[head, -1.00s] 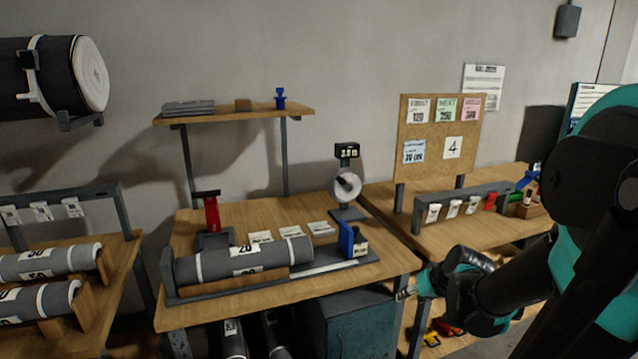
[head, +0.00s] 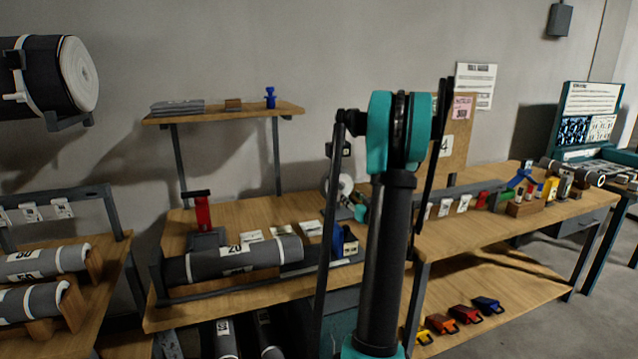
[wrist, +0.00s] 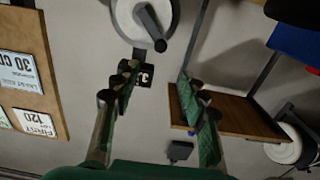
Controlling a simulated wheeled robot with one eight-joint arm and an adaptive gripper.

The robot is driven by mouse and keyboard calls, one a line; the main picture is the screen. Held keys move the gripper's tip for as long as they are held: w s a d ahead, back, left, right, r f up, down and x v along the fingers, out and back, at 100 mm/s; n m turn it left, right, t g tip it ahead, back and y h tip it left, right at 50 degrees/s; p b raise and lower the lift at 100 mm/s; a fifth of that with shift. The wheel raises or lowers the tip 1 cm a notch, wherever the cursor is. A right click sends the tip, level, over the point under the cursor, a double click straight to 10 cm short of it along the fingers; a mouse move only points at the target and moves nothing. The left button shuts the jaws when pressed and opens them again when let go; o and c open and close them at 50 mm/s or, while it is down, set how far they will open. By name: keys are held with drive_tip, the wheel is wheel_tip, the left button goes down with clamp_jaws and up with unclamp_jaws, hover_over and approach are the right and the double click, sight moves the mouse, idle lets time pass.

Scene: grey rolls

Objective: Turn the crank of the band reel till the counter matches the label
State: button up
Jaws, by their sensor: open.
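The band reel (head: 331,186) is a white disc on a dark stand at the back of the middle bench, partly behind my arm. In the wrist view, which is upside down, the reel (wrist: 128,14) is at the top, with its dark crank (wrist: 152,22) across its face. The black counter (wrist: 146,76) is partly covered by a finger; one digit, perhaps a 3, shows.
A grey roll (head: 215,262) marked 20 lies in a cradle on the bench. A red clamp (head: 202,212) and a blue tool (head: 338,240) stand nearby. The pinboard (wrist: 50,110) carries cards. A wall shelf (head: 225,112) is above the bench.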

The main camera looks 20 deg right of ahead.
sight(334, 182)
drive_tip(key=w, duration=1.6)
drive_tip(key=shift+w+a, duration=0.35)
drive_tip(key=shift+w, duration=0.05)
clamp_jaws()
